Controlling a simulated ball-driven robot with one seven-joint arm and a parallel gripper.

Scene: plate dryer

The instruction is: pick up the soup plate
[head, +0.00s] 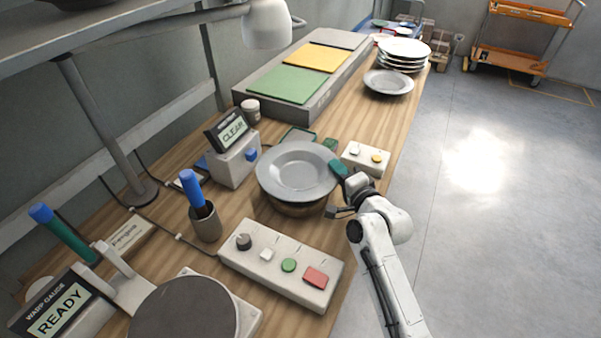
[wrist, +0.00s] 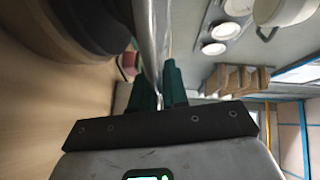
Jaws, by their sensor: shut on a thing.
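The soup plate, a grey wide-rimmed plate (head: 297,170), is level at the middle of the bench, over a round metallic base (head: 300,209). I cannot tell whether it touches that base. My gripper (head: 341,170) has its green fingers shut on the plate's right rim. In the wrist view, the plate's thin edge (wrist: 145,35) runs down between the green fingers of my gripper (wrist: 160,85). The far rim and the plate's underside are mostly hidden there.
A control box with knobs and buttons (head: 283,266) lies in front, a small button box (head: 366,158) to the right. A cup with a blue-handled tool (head: 205,223) and a "CLEAR" display (head: 230,132) stand left. Another grey plate (head: 388,83) and stacked white plates (head: 404,53) are behind.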

